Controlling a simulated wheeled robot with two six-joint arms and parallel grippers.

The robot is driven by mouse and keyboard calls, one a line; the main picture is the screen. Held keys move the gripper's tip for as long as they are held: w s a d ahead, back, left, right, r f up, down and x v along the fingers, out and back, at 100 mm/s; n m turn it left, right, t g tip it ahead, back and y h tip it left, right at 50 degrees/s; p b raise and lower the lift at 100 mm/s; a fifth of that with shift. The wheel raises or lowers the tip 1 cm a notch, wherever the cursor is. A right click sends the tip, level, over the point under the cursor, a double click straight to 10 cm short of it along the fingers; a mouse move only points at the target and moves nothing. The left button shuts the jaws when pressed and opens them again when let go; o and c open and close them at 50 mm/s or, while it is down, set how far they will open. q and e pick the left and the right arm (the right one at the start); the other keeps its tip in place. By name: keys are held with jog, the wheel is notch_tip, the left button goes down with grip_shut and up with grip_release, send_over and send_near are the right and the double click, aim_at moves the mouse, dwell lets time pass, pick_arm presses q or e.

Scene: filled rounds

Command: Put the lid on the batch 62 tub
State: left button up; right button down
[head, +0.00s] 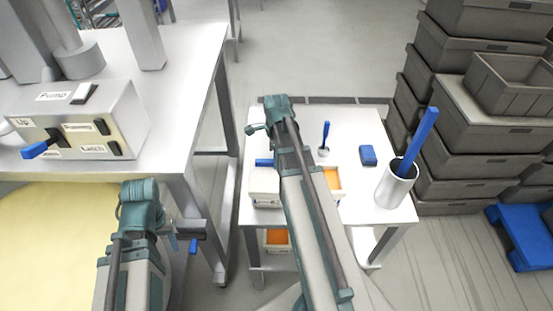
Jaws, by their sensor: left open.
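A white tub with orange contents (333,178) stands on the small white table, partly hidden behind my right arm. A white box with a small label (265,198) stands to its left, with a blue bar (264,162) just behind it. Another tub with orange contents (277,238) is on the shelf below. I cannot read a batch number on any of them, nor make out a lid for certain. My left gripper (178,233) is open beside the machine table's leg, away from the tubs. My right gripper (256,130) is over the small table's left back; its fingers are unclear.
A white cup with a blue tool (396,187), a blue block (367,155) and a small blue-handled thing (324,140) are on the small table. A control box (75,120) sits on the left table. Stacked grey crates (470,110) and a blue pallet (520,240) bound the right.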

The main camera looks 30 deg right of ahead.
jog(key=shift+f, duration=0.15)
jog(key=c, duration=0.7)
grip_release()
jog(key=shift+o, duration=0.4)
jog(key=o, duration=0.4)
jog(key=shift+o, duration=0.2)
notch_tip(320, 180, up, 7)
jog(key=p, duration=0.7)
jog(key=shift+a, duration=0.1)
